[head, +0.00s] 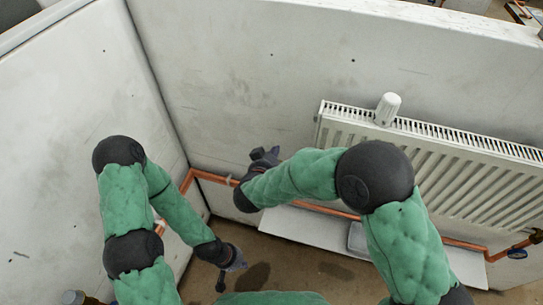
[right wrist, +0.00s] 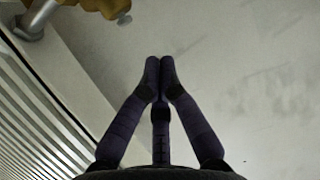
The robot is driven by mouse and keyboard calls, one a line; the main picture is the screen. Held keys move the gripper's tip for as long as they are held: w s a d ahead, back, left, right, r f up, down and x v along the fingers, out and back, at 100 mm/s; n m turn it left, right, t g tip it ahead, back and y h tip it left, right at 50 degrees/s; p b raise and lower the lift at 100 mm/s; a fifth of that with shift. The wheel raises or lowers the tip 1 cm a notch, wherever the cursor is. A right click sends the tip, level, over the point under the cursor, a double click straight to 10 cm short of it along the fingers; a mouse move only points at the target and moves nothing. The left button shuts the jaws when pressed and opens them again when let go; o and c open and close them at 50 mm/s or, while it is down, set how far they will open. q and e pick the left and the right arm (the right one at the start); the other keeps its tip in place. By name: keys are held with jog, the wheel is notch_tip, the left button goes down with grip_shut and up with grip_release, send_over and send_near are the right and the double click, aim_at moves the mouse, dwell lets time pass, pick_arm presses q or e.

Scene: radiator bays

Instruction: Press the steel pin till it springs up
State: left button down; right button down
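The steel pin (right wrist: 124,19) is a small grey tip sticking out of a brass valve body (right wrist: 100,6) at the top of the right wrist view. My right gripper (right wrist: 160,70) is shut, with its fingertips together and nothing between them. The fingertips appear below and right of the pin in that view, apart from it. In the head view the right gripper (head: 265,156) is near the back wall, left of the radiator; the pin and valve are not visible there. My left gripper (head: 221,282) hangs low over the floor, and its finger opening is too small to tell.
A white radiator (head: 455,180) is on the back wall, with a white knob (head: 387,108) standing on its top. A copper pipe (head: 205,176) runs low along the walls. A grey metal fitting (right wrist: 38,20) joins the valve. A white board (head: 300,226) lies below the radiator.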

jog(key=p+v, duration=0.2)
jog(key=v, duration=0.8)
jog(key=shift+p, duration=0.35)
jog(key=shift+w, duration=0.1)
dwell(1.4)
